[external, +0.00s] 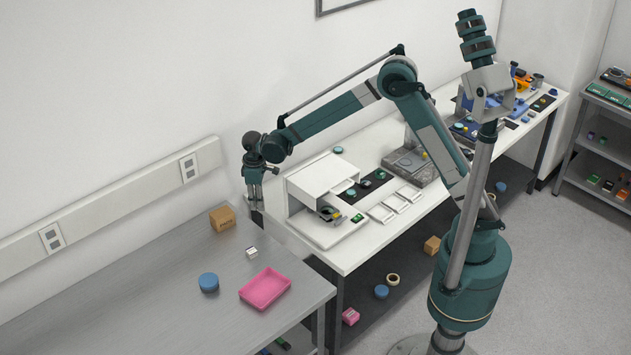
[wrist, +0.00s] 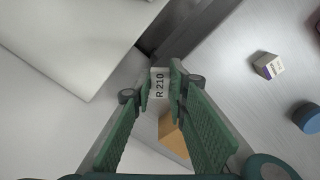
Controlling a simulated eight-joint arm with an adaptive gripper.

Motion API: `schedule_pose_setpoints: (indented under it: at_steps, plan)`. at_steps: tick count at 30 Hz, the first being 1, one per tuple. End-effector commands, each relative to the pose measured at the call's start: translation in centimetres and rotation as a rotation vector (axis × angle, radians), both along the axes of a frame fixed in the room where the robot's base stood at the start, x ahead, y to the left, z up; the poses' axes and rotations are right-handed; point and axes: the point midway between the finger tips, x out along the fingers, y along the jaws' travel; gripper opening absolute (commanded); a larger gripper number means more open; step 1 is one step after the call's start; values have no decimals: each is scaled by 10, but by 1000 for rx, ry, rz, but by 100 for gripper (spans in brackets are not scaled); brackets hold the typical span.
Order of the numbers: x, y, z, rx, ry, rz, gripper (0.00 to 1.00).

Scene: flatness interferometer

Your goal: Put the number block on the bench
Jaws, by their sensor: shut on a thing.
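My gripper (wrist: 160,80) is shut on a small pale block (wrist: 159,88) marked "R 210", held between its fingertips in the wrist view. In the external view, my gripper (external: 254,203) points down at the back, above the gap between the grey metal bench (external: 130,290) and the white table (external: 355,250). The held block is too small to make out clearly there. The grey bench also shows at the right of the wrist view (wrist: 225,105).
On the grey bench are a cardboard box (external: 222,218), a small white labelled block (external: 252,252), a blue round container (external: 209,282) and a pink tray (external: 265,288). The bench's left part is clear. A white housing (external: 320,182) stands on the white table.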

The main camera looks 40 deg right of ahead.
Motion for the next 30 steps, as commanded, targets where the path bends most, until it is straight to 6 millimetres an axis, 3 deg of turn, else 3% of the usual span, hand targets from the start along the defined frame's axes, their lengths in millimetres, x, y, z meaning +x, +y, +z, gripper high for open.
schedule_pose_setpoints:
  at_steps: [1, 12, 30]
  plan:
    - [6, -17, -1, 0, 0, -27, 9]
    - [33, -127, -8, 0, 0, -206, 9]
    - [51, -302, -17, 0, 0, -469, 9]
